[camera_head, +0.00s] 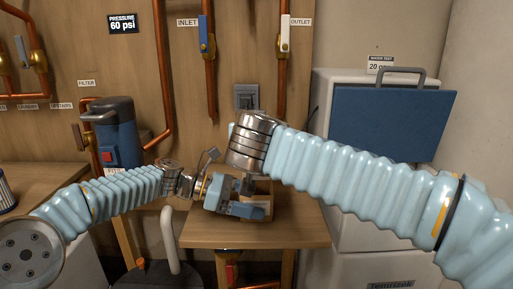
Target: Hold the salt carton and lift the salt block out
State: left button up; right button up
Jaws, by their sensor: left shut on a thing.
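A small tan carton (264,203), which I take for the salt carton, stands on the wooden table (290,232). It is mostly hidden behind my grippers. My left gripper (246,202) comes in from the left and is shut on the carton at its near side. My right arm comes in from the right, with its silver wrist above the carton. My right gripper (248,183) points down over the carton and is largely hidden, so its jaws cannot be made out. The salt block cannot be made out.
A blue filter housing (117,135) stands at the left. Copper pipes with inlet (204,45) and outlet (286,48) valves run down the back wall. The table's right part is clear.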

pick_arm(q)
jog(key=o, duration=0.6)
jog(key=shift+a, duration=0.15)
